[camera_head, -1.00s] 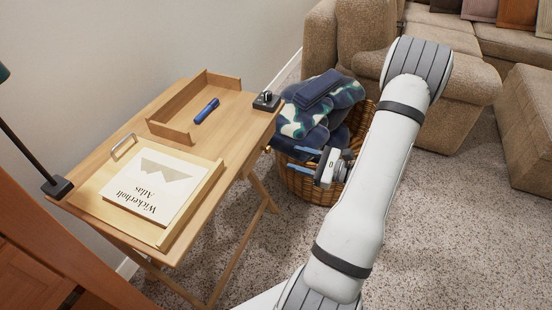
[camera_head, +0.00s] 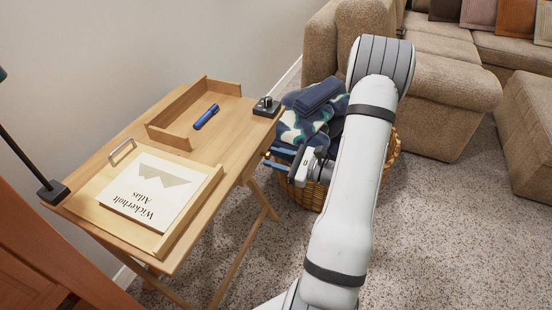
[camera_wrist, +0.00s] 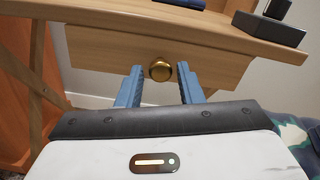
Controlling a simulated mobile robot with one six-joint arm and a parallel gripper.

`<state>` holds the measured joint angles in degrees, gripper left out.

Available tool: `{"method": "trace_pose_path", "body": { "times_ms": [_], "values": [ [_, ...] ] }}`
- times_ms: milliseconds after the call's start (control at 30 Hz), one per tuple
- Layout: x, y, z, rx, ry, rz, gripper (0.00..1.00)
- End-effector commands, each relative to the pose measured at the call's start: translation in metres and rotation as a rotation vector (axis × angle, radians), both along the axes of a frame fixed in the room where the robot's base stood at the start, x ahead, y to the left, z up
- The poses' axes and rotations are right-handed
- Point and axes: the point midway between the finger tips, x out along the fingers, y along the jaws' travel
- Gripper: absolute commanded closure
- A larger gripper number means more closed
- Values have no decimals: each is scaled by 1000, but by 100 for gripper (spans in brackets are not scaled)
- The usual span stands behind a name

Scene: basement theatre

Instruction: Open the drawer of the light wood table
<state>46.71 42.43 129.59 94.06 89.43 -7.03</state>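The light wood table (camera_head: 214,148) stands at the left of the head view. In the wrist view its drawer front (camera_wrist: 110,50) shows under the tabletop edge, with a round brass knob (camera_wrist: 160,71) in the middle. The drawer looks shut. My gripper (camera_wrist: 159,80) is open in front of the knob. One blue finger is on each side, and the knob shows between the fingertips; I cannot tell whether they touch it. In the head view my gripper (camera_head: 268,156) is at the table's right edge, and the drawer front cannot be made out.
On the table are an open tray (camera_head: 158,134) with a blue cylinder (camera_head: 206,117), a book (camera_head: 150,190) on a board, and a small dark device (camera_head: 267,107). A wicker basket (camera_head: 391,152) of blankets stands behind my arm. Carpet is clear at the lower right.

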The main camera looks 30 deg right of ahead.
Motion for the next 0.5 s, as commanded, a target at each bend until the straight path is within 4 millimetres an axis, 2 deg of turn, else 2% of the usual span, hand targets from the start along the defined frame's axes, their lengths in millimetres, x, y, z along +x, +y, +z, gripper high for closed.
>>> {"method": "trace_pose_path", "body": {
  "times_ms": [33, 400, 500],
  "values": [
    [0, 0, 0, 0, 0, 0, 71],
    [0, 0, 0, 1, 1, 0, 100],
    [-1, 0, 0, 1, 1, 0, 100]
  ]
}}
